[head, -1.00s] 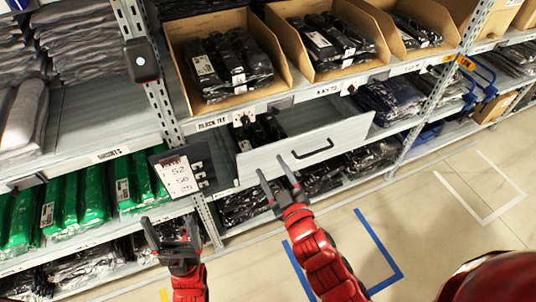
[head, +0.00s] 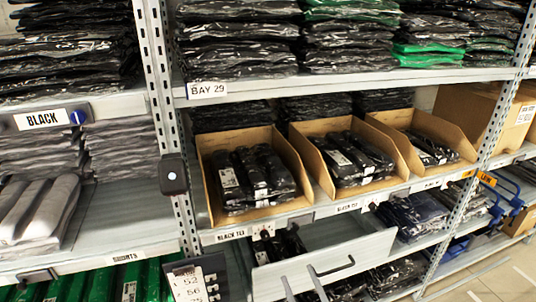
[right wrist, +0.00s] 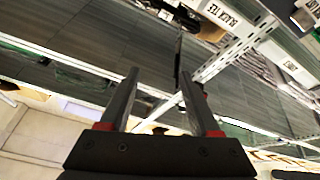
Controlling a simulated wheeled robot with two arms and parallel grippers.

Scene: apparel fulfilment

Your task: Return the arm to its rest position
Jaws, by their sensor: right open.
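My right gripper (head: 304,286) shows only by its fingertips at the bottom edge of the head view, in front of the open drawer (head: 378,250). Its fingers overlap the left end of the dark drawer handle (head: 338,267) in the picture; I cannot tell whether they touch. In the right wrist view the two fingers (right wrist: 157,76) stand apart with nothing visible held between them. The rest of the right arm is out of the head view. My left gripper is not in view.
The drawer sticks out from the rack and holds dark packets (head: 285,244). Cardboard bins (head: 213,160) of black packets stand above it. Clear floor (head: 490,283) shows at lower right.

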